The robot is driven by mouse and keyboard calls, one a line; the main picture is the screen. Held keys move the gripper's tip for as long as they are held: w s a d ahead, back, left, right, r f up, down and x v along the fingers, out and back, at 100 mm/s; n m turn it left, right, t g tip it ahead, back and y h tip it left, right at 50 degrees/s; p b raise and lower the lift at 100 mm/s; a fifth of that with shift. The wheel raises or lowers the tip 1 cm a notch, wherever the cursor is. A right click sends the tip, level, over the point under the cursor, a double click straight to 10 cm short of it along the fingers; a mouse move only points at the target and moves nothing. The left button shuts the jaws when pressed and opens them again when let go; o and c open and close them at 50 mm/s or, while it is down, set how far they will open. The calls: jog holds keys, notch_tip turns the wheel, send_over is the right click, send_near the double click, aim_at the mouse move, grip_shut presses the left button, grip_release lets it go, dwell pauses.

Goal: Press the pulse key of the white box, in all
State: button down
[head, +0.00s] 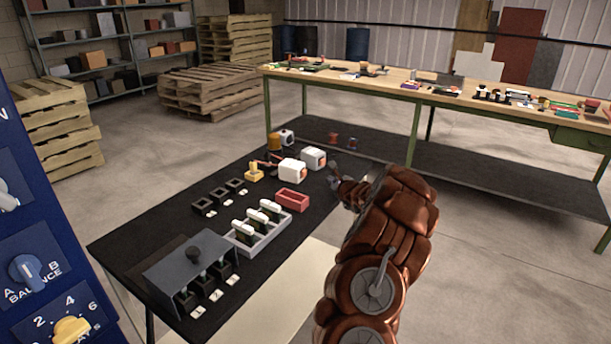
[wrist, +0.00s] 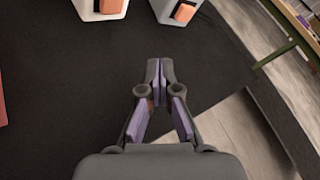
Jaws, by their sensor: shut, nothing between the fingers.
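Two white boxes stand on the black table: a nearer white box (head: 290,172) and a farther white box (head: 313,156). Each shows an orange-red patch on its front face. In the wrist view, the lower parts of two pale boxes show at the top edge, a left box (wrist: 88,12) with an orange key (wrist: 110,6) and a right box (wrist: 166,10) with an orange key (wrist: 186,11). I cannot tell which is meant by the pulse key.
A red tray (head: 304,205) lies in front of the boxes, and a yellow item (head: 253,173) is left of them. A grey rack (head: 278,228) and a grey hood (head: 160,272) stand nearer. A wooden workbench (head: 400,80) is behind. Bare black surface surrounds my fingertips.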

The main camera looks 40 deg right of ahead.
aim_at(314, 185)
jog(key=w, duration=0.1)
jog(key=w+a, duration=0.1)
jog(key=w, duration=0.1)
jog(key=w+a, duration=0.1)
jog(key=shift+w+f, duration=0.15)
jog(key=shift+w, duration=0.25)
jog(key=shift+w+a+b, duration=0.3)
jog(key=shift+w+b, duration=0.15)
jog(key=shift+w, duration=0.3)
jog(key=shift+w, duration=0.1)
dwell(0.6)
jog(key=shift+w+a+b, duration=0.15)
jog(key=shift+w+b, duration=0.1)
jog(key=shift+b, duration=0.1)
jog(key=shift+w+a, duration=0.35)
jog(key=shift+w, duration=0.35)
dwell(1.2)
jog(key=shift+s+d, duration=0.1)
jog(key=shift+s, duration=0.05)
dwell(0.4)
jog(key=shift+s+d+b, duration=0.2)
jog(key=shift+s, duration=0.3)
jog(key=shift+s+d+b, duration=0.2)
jog(key=shift+s, duration=0.25)
jog(key=shift+s+d, duration=0.3)
jog(key=shift+s, duration=0.45)
jog(key=shift+s+d, duration=0.3)
jog(key=shift+s, duration=0.5)
jog(key=shift+s+d, duration=0.3)
jog(key=shift+s, duration=0.45)
